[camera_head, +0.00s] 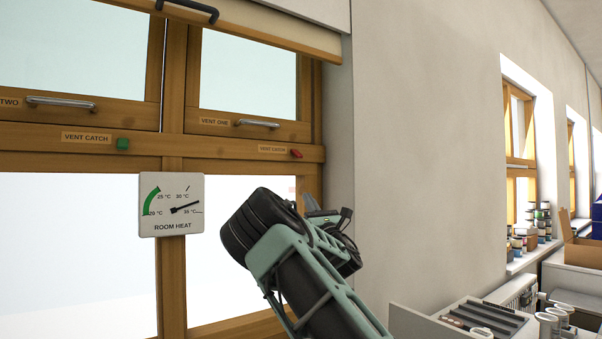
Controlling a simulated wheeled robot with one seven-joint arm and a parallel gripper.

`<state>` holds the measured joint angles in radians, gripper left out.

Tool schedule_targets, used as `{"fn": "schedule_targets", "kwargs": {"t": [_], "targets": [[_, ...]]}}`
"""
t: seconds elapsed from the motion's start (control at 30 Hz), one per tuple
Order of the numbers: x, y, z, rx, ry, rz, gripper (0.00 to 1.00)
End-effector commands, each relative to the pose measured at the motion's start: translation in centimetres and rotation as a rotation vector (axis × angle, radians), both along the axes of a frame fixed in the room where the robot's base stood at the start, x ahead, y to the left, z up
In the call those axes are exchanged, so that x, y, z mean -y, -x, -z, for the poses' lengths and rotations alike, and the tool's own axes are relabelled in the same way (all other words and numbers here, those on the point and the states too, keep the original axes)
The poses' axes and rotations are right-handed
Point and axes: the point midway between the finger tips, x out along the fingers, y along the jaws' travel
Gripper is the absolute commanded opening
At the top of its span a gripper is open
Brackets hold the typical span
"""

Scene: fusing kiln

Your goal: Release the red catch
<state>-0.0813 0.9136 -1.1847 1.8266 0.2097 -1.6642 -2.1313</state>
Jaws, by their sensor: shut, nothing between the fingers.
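The red catch (296,154) is a small red piece on the wooden window rail, right of a "VENT CATCH" label (272,149). It sits below the "VENT ONE" pane with its metal handle (257,124). It looks slightly tilted. My gripper (345,214) is below and to the right of the red catch, apart from it in the picture. It is shut and empty. My wrist and forearm hide part of the lower window and some of the gripper.
A green catch (123,144) sits on the same rail at left, below the "VENT TWO" handle (61,104). A room heat dial (171,205) hangs on the middle post. A blind bar (187,8) is above. Trays (484,319) and jars stand at lower right.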

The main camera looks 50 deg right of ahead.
Motion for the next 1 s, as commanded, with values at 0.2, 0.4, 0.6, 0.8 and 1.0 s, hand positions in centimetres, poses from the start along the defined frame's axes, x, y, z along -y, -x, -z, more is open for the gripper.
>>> {"fn": "schedule_targets", "kwargs": {"t": [0.2, 0.4, 0.6, 0.8, 1.0], "targets": [[0.4, -1.5, -1.9, 0.001, -0.001, -0.001, 0.0], [1.0, -4.4, -4.9, 0.002, 0.0, -0.003, 0.0], [1.7, -7.2, -7.6, 0.0, -0.001, -0.001, 0.0], [1.3, -5.5, -9.9, 0.002, -0.003, 0.001, 0.0], [1.2, -5.0, -10.4, 0.0, -0.003, 0.0, 0.0]]}}
